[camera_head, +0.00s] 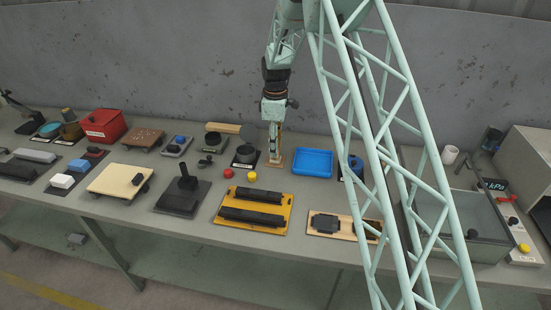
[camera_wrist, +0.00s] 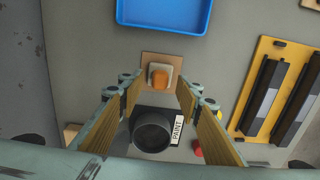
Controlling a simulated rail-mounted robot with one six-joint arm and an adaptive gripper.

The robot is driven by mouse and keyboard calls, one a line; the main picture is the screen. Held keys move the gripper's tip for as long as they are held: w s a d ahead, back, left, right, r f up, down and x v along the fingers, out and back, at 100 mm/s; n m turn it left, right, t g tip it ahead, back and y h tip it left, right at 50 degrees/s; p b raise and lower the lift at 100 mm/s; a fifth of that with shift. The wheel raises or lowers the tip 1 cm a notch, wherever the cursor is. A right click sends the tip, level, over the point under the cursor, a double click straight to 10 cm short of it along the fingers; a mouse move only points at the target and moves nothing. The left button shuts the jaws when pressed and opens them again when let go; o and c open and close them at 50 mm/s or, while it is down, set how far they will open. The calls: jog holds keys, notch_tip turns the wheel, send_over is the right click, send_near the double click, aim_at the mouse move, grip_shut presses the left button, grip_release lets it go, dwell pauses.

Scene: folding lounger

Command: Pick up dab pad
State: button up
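The dab pad (camera_wrist: 160,76) is a small orange block on a pale square piece, on a brown square base (camera_wrist: 147,60). It lies on the bench just beyond my fingertips in the wrist view. My gripper (camera_wrist: 158,88) is open and empty, with one wooden-faced finger on each side of the pad's line. In the head view my gripper (camera_head: 274,150) points down over the brown base (camera_head: 275,164), and the fingers largely hide the pad. I cannot tell the exact height of the fingertips above it.
A dark round pot labelled PAINT (camera_wrist: 152,134) stands close by the pad. A blue tray (camera_head: 302,163) lies to the right. A grey wall stands behind.

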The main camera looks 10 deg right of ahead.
jog(key=shift+f, duration=1.25)
jog(key=shift+c, duration=0.7)
jog(key=c, duration=0.8)
